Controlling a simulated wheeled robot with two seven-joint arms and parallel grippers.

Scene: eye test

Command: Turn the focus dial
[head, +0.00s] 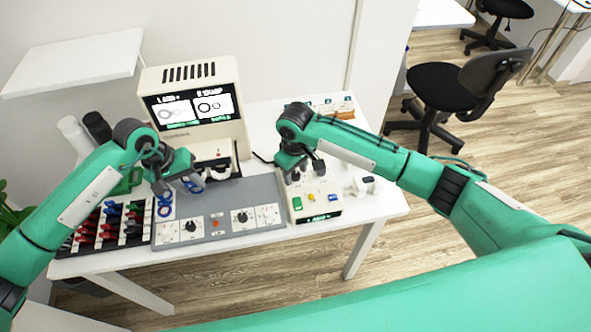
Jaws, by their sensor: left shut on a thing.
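My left gripper (178,184) is over the left end of the grey panel (219,202), shut on a small blue ringed piece (165,207); more blue shows at its right finger. The panel carries two black dials on white scales, a left dial (191,226) and a right dial (242,216); both are clear of the grippers. My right gripper (303,171) points down over the back of a cream control box (316,205), its fingers apart around or just above a dark knob (296,175); contact cannot be told. Which dial is for focus is not readable.
A cream screen unit (190,73) stands behind the panel. A black rack (106,226) of red, blue and dark handled pieces lies at left. A small white item (363,186) sits right of the box.

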